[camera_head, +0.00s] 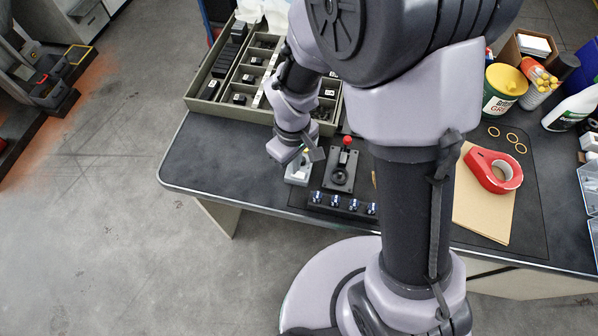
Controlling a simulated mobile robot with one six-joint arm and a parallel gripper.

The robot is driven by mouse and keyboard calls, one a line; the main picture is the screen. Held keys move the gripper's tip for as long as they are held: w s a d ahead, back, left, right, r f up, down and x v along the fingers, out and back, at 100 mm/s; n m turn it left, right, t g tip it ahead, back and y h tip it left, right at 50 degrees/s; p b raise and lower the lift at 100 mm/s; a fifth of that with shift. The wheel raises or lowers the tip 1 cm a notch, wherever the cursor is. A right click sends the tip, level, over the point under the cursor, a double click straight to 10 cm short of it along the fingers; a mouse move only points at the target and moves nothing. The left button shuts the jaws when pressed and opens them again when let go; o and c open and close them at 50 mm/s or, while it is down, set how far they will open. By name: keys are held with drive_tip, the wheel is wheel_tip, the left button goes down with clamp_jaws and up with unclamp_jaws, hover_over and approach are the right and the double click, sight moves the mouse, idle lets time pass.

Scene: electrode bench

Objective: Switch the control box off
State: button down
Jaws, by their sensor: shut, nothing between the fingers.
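A small light grey box (297,177) sits on the dark bench near its front left. It looks like the control box, but its switch is hidden behind my wrist and its state cannot be told. Just right of it is a black panel with a red-knobbed lever (343,165), which stands up. My gripper (318,154) is over the far side of the grey box, close to the lever panel. Its fingers are small and dark here, shut and empty. Whether they touch the box cannot be told.
A row of blue-topped knobs (340,204) lies along the bench's front edge. A divided parts tray (205,104) stands behind. The bench's left corner is clear.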

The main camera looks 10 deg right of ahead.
drive_tip(key=shift+f+b, duration=0.8)
drive_tip(key=shift+f, duration=0.2)
idle(0.8)
drive_tip(key=shift+r, duration=0.1)
wheel_tip(320, 180, up, 7)
drive_tip(key=p, duration=0.6)
